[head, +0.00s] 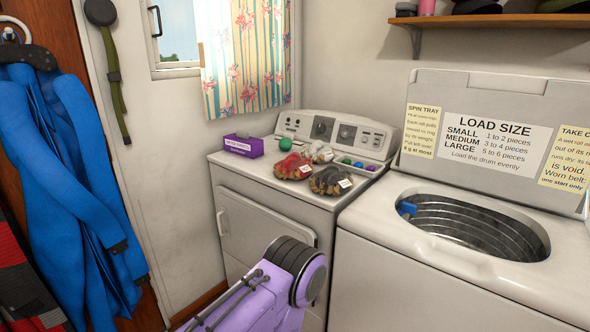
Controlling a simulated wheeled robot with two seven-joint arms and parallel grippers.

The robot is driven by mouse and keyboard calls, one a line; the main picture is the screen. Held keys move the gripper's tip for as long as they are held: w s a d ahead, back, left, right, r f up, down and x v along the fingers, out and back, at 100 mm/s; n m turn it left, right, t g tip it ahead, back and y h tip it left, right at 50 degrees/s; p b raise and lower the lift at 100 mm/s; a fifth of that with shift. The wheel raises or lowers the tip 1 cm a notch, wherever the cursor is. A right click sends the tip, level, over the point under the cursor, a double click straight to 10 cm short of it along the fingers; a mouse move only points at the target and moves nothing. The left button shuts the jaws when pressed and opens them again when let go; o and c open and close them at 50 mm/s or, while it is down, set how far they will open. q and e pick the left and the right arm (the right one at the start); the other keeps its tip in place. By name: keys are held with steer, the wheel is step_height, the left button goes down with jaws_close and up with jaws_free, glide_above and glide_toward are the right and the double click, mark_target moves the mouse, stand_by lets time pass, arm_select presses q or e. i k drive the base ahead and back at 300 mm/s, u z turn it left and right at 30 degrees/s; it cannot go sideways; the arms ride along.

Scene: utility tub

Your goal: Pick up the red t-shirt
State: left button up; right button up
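A small crumpled red item with a white tag (292,167) lies on top of the left white machine, near its front edge. It may be the red t-shirt, but its shape is too bunched to be sure. A brown and black bundle with a white tag (330,181) lies just right of it, and a pale bundle (318,152) lies behind. A red and black garment (22,275) is partly in view at the lower left. Neither of my grippers shows. A purple and black link of mine is at the bottom centre, in front of the left machine.
The left machine (262,219) also bears a purple box (243,147), a green ball (285,144) and a tray with small coloured balls (358,163). The right washer (400,262) has its lid up, its drum open. Blue clothing (70,170) hangs left. A shelf (490,20) juts out above.

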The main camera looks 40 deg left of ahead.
mark_target(294, 167)
steer(key=u, duration=1.25)
steer(key=k, duration=0.5)
steer(key=z, duration=1.35)
steer(key=i, duration=0.9)
steer(key=u, duration=1.6)
